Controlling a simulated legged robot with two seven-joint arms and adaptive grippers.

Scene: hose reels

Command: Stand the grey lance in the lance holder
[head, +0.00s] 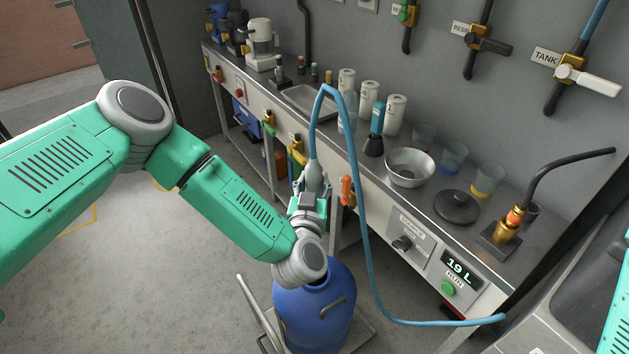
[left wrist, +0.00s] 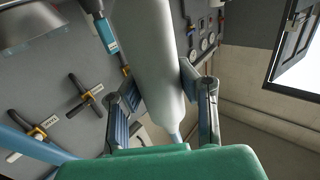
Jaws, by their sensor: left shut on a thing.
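The grey lance (head: 314,176) is upright in my left gripper (head: 307,204), its blue hose (head: 359,190) looping up from its top and down to the right. In the left wrist view the pale grey lance body (left wrist: 152,60) lies between the two fingers of my left gripper (left wrist: 165,92), which are shut on it. The lance's lower end is hidden behind my wrist, above the blue drum (head: 313,310). I cannot tell for sure which fitting is the lance holder; an orange clip (head: 347,190) sits on the bench front just right of the lance. My right gripper is out of view.
The bench carries a steel bowl (head: 410,168), a black disc (head: 456,207), several cups, and a brass fitting with a bent black pipe (head: 508,227). A panel reads 19 L (head: 458,268). Wall valves hang behind. The floor at left is clear.

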